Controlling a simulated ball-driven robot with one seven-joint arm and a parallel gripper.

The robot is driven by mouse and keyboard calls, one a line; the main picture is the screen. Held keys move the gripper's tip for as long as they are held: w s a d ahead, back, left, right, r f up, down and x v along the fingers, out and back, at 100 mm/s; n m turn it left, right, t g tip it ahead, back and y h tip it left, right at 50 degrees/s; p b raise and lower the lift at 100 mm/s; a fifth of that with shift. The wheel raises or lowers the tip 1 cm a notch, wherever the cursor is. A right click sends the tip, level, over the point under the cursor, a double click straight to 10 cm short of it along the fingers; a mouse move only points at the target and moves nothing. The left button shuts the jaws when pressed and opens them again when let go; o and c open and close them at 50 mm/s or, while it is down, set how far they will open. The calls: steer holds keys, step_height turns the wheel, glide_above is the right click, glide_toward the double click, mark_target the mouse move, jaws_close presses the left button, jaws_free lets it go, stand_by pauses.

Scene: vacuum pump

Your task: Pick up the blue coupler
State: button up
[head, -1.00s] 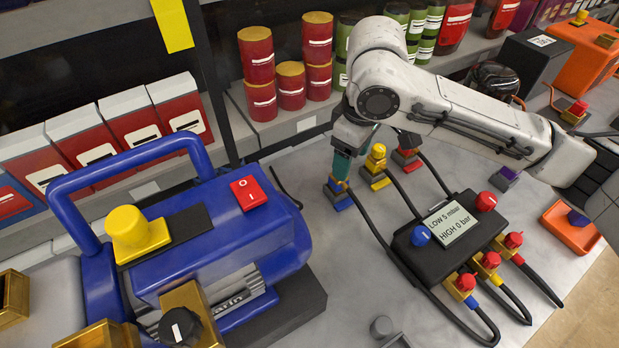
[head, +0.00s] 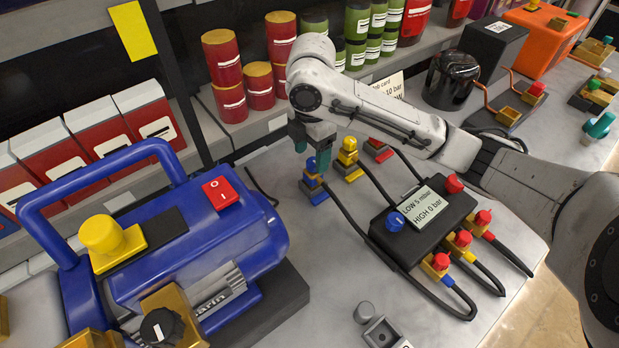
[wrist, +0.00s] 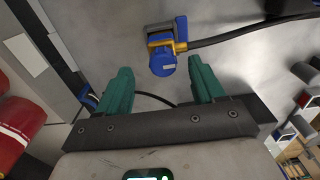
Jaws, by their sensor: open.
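The blue coupler (head: 311,165) stands on the grey worktop behind the pressure box, with a black hose running from it. My gripper (head: 312,154) is above it, with its two teal fingers open on either side of the coupler's blue top. In the wrist view, the blue coupler (wrist: 163,62) with its yellow-gold collar shows just beyond and between the tips of my gripper (wrist: 160,68). The fingers look apart from it, and nothing is held.
A yellow coupler (head: 348,152) and a red coupler (head: 379,149) stand close to the right. The black box (head: 412,235) with hoses is in front. The blue pump (head: 200,240) is at the left. Red cans (head: 222,58) stand on the shelf behind.

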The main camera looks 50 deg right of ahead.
mark_target(313, 172)
steer(key=shift+s+f+p, duration=0.2)
steer(key=shift+f+p, duration=0.15)
steer(key=shift+f, duration=2.9)
steer(key=shift+c, duration=0.4)
steer(key=c, duration=1.1)
steer(key=shift+r, duration=0.1)
steer(key=shift+c, duration=0.2)
